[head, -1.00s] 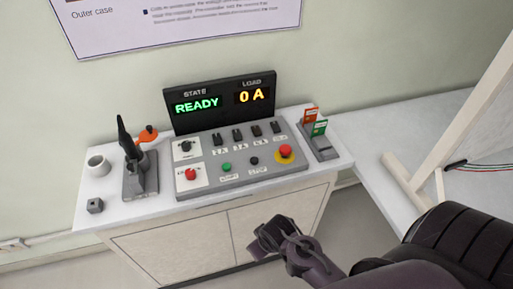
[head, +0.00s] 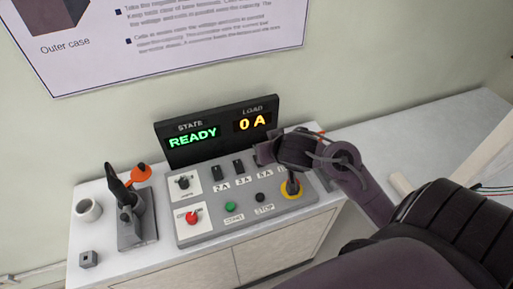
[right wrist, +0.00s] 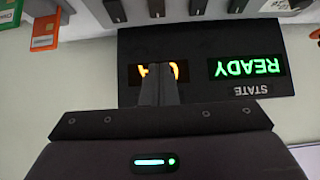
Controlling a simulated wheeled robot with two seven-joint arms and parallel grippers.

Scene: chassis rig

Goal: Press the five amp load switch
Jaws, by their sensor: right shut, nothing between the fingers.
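The load switches are small dark rockers in a row on the grey control panel (head: 205,236). In the head view the 2 A switch (head: 213,168) and 3 A switch (head: 238,166) show clearly. A third label (head: 264,175), seemingly 5 A, lies just below my right gripper (head: 262,154), which covers most of the switch above it. In the inverted right wrist view the third switch (right wrist: 157,8) lines up with my shut, empty fingers (right wrist: 157,72). I cannot tell whether they touch it. The display (head: 215,133) reads READY and 0 A. My left gripper is out of view.
A red knob (head: 192,216), green button (head: 230,207) and black button (head: 260,198) are nearby. A joystick stand (head: 135,225) and white cup (head: 88,210) stand left. Orange and green tags (right wrist: 47,30) are beside the panel.

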